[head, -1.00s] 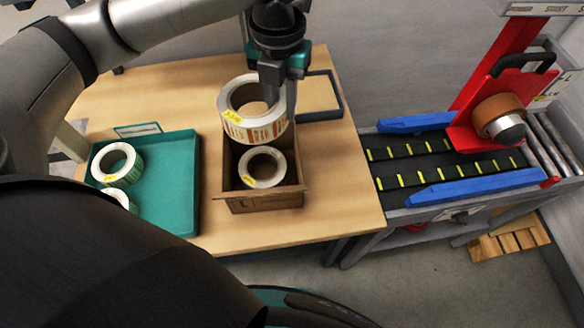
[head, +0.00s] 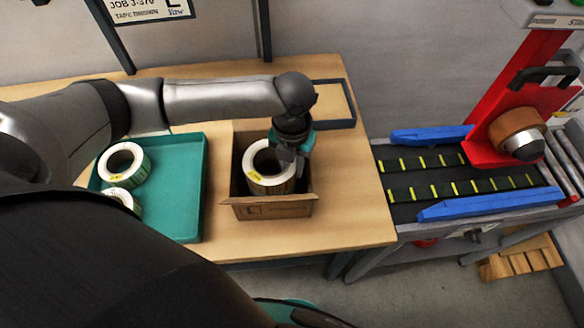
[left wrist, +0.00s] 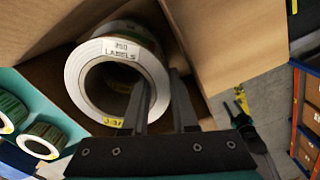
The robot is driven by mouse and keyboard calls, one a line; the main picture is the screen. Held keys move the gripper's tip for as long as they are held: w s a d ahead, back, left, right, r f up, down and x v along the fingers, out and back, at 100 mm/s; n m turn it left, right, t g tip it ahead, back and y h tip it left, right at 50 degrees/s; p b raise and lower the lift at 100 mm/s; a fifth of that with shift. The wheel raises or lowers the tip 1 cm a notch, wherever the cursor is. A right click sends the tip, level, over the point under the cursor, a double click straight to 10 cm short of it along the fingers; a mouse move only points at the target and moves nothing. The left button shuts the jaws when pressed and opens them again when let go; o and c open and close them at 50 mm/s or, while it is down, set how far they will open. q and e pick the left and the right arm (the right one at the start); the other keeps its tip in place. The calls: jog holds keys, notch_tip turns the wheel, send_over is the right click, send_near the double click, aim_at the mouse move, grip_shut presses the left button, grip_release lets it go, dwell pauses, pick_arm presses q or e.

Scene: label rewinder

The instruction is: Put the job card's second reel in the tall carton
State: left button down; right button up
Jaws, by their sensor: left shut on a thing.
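The tall carton (head: 272,208) is an open brown cardboard box on the wooden table. A white label reel (head: 268,182) with a yellow tag is in its mouth. In the left wrist view this reel (left wrist: 84,58) reads "750 LABELS". My left gripper (head: 290,158) is shut on the reel's wall, one finger in the core and one outside, as the left wrist view (left wrist: 160,82) shows. The second reel seen in the carton earlier is hidden. Part of the job card (head: 148,8) shows at the top, reading "JOB J-370".
A teal tray (head: 176,220) left of the carton holds two more white reels (head: 120,162). A dark-framed tray (head: 333,104) lies behind the carton. A conveyor (head: 440,178) with blue guides and a red machine (head: 500,110) stands on the right.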

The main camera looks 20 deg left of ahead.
pick_arm(q)
jog(key=shift+f, duration=0.6)
jog(key=shift+f, duration=0.1)
jog(key=shift+f, duration=0.4)
jog(key=c, duration=1)
grip_release()
notch_tip(320, 180, up, 13)
jog(key=shift+p, duration=0.55)
